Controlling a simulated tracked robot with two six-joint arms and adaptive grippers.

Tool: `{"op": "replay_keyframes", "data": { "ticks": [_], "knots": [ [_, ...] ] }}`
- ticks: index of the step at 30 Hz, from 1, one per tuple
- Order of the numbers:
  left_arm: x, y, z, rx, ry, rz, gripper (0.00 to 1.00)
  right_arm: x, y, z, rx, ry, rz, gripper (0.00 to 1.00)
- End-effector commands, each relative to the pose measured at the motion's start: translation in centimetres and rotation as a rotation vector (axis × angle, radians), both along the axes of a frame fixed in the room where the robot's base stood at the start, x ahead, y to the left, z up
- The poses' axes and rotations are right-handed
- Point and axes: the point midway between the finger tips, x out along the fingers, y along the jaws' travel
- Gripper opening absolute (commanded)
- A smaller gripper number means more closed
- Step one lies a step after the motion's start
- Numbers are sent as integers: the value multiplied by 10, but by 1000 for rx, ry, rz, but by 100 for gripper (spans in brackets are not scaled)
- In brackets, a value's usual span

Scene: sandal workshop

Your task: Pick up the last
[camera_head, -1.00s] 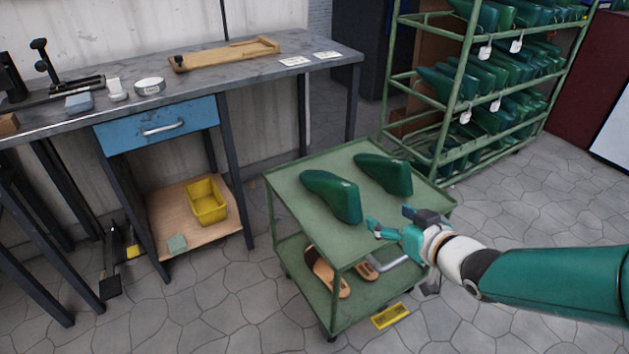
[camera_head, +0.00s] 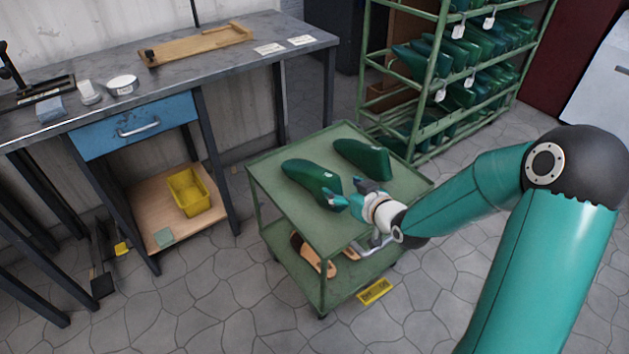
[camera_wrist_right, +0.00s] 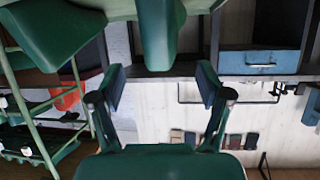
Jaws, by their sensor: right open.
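Two dark green shoe lasts lie on the top of a green cart (camera_head: 275,165). The nearer last (camera_head: 312,180) is at the left, and the other last (camera_head: 362,158) is behind it to the right. My right gripper (camera_head: 350,193) is open at the near end of the nearer last, with its fingers partly overlapping that end in the head view. In the right wrist view, which looks upside down, my open gripper (camera_wrist_right: 160,82) has one last (camera_wrist_right: 158,30) centred ahead of its fingers. The second last (camera_wrist_right: 55,30) is at the left. My left gripper is not in view.
The cart's lower shelf holds sandals (camera_head: 318,260). A yellow plate (camera_head: 375,291) lies on the floor beside the cart. A rack (camera_head: 440,70) of more lasts stands behind. A workbench (camera_head: 200,65) with a blue drawer (camera_head: 135,125) is at the left.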

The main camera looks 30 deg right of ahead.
Motion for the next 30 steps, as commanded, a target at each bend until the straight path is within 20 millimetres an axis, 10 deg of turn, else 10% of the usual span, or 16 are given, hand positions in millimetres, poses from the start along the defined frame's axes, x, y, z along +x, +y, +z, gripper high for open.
{"op": "replay_keyframes", "data": {
  "ticks": [30],
  "knots": [
    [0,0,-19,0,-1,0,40,76,2,-31,1,0,2,76]
  ]
}}
